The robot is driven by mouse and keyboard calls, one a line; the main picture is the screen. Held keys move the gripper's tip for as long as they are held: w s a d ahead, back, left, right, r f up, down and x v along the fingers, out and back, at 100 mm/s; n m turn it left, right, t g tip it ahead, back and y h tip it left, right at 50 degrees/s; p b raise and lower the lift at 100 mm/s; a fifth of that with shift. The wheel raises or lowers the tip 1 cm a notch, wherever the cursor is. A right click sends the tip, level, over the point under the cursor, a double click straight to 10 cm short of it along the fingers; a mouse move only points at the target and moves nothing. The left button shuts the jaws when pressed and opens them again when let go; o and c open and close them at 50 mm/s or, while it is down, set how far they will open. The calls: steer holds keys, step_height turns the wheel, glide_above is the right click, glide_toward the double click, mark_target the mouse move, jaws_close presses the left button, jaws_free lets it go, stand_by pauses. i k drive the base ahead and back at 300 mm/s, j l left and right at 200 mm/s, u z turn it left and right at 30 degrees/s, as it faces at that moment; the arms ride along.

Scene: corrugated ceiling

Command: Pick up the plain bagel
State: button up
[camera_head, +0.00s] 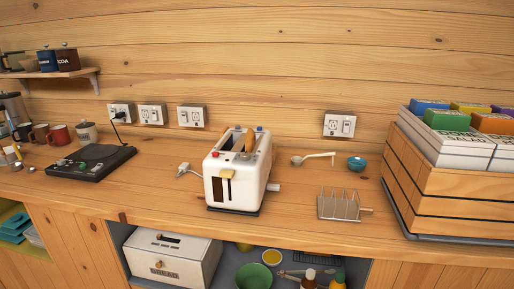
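I cannot make out a bagel for certain. A white toaster (219,165) stands upright near the middle of the wooden counter. Brown bread-like pieces (249,141) stick up from its top slots. They are too small to tell whether one is a plain bagel. A white box marked BREAD (158,262) stands on the shelf below the counter, and its inside is hidden. My gripper is not in view.
A wire rack (340,207) and a ladle (313,157) with a small teal bowl (357,163) are right of the toaster. A wooden crate (450,195) fills the right end. A black appliance (91,162) and mugs (58,134) stand left.

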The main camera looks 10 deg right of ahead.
mark_target(250, 140)
steer(key=i+l+u, duration=0.65)
steer(key=i, duration=0.8)
